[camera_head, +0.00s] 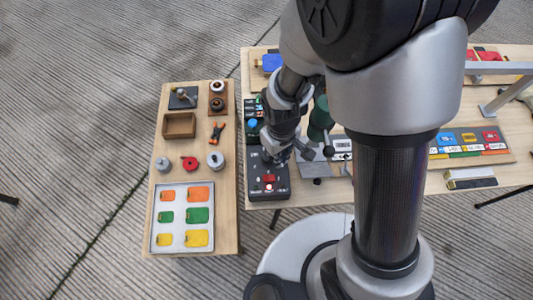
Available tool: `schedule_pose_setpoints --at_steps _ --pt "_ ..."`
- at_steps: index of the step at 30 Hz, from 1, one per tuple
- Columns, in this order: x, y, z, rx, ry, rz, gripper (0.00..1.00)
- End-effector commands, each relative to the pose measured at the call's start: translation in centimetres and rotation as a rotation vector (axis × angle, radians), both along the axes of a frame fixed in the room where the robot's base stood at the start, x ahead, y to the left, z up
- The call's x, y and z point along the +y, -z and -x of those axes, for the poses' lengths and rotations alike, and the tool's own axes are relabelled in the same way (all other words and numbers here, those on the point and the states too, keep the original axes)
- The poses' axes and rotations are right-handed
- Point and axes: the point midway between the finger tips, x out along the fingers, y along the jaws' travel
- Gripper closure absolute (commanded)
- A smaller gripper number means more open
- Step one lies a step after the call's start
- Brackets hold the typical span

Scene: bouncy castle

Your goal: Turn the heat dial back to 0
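A black control box (281,190) with a red part (269,178) on its top sits at the front left corner of the right-hand table. My gripper (276,157) points down at the back edge of this box, close above it. My arm and gripper cover that part of the box, and I cannot make out the heat dial or its setting. The fingertips are small and dark against the box, so I cannot tell whether they are open, shut or touching anything.
Behind the box stands a dark panel (253,108) with a blue round part. A dark green cylinder (320,118) stands right of my gripper, near grey plates (314,169). The left table (170,95) holds a white tray (181,250) of coloured pieces, separated by a gap.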

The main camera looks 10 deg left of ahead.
Motion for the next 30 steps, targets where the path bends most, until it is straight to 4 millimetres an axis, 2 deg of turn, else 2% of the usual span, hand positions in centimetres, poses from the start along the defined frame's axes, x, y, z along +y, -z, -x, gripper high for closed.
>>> schedule_pose_setpoints --at_steps 1,9,17,18,20,27,30 --pt "0.0 -1.2 0.0 -0.001 0.0 -0.001 1.0" --pt "0.0 -4.3 0.0 -0.001 -0.001 -0.001 1.0" --pt "0.0 -4.4 0.0 0.0 -0.001 0.0 1.0" --pt "0.0 -4.4 0.0 0.0 -0.001 0.0 0.96" --pt "0.2 -4.4 0.1 0.0 -0.002 0.0 1.0" --pt "2.3 -5.4 2.1 0.0 -0.005 0.0 1.0" --pt "2.3 -4.9 2.1 0.0 0.0 0.0 1.0"
